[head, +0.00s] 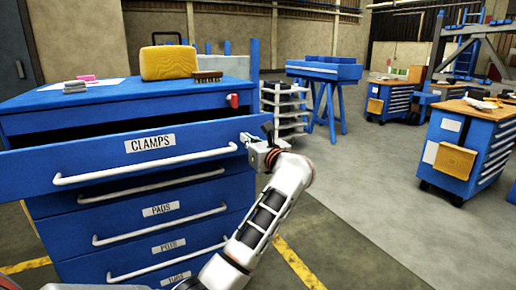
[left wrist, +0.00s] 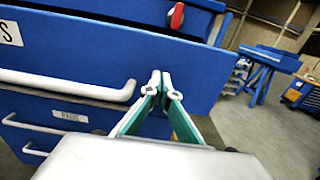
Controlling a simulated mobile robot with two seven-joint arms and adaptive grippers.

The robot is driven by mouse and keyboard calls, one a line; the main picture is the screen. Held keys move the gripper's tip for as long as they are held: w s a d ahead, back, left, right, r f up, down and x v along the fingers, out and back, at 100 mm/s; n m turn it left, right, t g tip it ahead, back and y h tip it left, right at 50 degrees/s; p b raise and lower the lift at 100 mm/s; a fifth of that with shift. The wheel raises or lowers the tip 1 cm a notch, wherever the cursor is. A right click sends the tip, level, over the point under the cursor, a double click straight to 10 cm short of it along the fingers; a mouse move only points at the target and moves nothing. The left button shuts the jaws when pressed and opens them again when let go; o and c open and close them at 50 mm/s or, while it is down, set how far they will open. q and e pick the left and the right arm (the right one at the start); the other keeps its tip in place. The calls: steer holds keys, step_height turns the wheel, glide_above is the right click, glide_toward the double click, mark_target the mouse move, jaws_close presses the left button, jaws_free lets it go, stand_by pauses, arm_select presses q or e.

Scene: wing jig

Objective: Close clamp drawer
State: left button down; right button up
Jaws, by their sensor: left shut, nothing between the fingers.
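The clamp drawer (head: 110,164), labelled CLAMPS, is the top labelled drawer of a blue cabinet. It stands pulled out, with a dark gap behind its front. Its white handle (head: 145,166) runs across the front; the handle's right end (left wrist: 90,88) shows in the left wrist view. My left gripper (head: 247,138) is at the right end of the drawer front, just right of the handle. Its fingertips (left wrist: 158,80) are together and empty, in front of the blue panel. I cannot tell whether they touch it. My right gripper is in neither view.
Closed drawers, one labelled PADS (head: 160,209), lie below. A yellow case (head: 168,62) and a brush (head: 207,76) sit on the cabinet top. A red part (head: 232,100) is at the cabinet's upper right.

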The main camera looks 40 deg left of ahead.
mark_target(240, 130)
arm_select(q)
steer(key=b+x, duration=0.1)
steer(key=x, duration=1.1)
steer(key=shift+f, duration=0.15)
steer(key=shift+w+a, duration=0.2)
steer(key=shift+a, duration=0.35)
steer(key=shift+a+r, duration=0.1)
steer(key=shift+r, duration=0.2)
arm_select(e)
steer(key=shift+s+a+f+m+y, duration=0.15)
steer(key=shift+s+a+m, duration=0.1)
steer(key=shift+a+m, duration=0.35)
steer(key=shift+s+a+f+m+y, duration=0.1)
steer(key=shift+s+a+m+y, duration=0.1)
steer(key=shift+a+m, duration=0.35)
arm_select(q)
steer(key=shift+r, duration=0.1)
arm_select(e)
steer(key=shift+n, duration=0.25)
